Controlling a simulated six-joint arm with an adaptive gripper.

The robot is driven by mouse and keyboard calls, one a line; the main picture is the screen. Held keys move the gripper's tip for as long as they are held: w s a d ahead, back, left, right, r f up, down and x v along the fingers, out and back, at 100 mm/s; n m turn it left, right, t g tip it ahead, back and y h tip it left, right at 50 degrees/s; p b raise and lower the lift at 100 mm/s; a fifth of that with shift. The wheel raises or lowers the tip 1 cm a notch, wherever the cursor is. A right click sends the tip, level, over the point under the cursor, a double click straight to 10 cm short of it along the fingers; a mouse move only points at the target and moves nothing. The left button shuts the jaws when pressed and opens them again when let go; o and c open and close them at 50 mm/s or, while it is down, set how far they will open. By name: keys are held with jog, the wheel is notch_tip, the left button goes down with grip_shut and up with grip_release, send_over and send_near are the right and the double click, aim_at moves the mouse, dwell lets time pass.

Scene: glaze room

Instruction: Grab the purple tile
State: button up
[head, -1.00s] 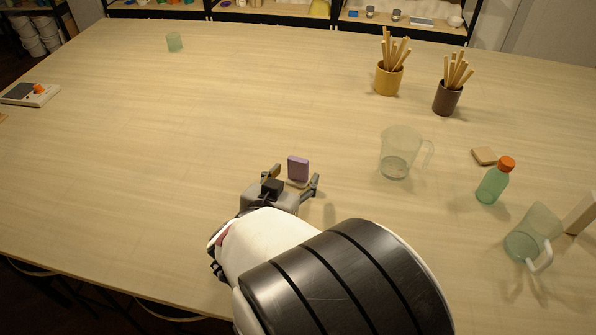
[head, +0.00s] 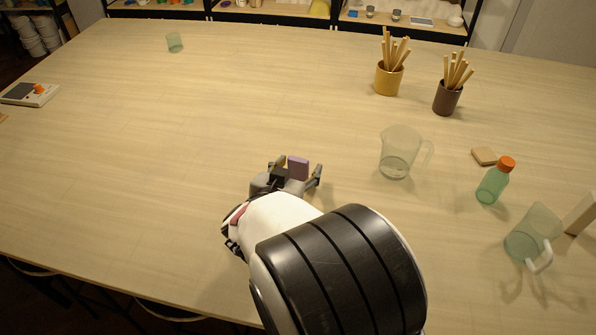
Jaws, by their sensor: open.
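The purple tile (head: 298,167) stands upright on the table in front of my arm, near the picture's middle. Its lower part is partly hidden by my gripper. My gripper (head: 300,172) is open, with one finger to the left of the tile and the other to the right. The tile is between the fingers or just beyond them. I cannot tell whether either finger touches it.
A clear measuring jug (head: 398,155) stands to the right of the tile. Farther right are a green bottle with an orange cap (head: 493,184), a small wooden block (head: 484,156) and another clear jug (head: 530,238).

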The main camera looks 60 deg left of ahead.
aim_at(298, 160)
dwell(0.3)
jog(key=c, duration=1.3)
jog(key=shift+r, duration=0.15)
jog(key=shift+r, duration=4.9)
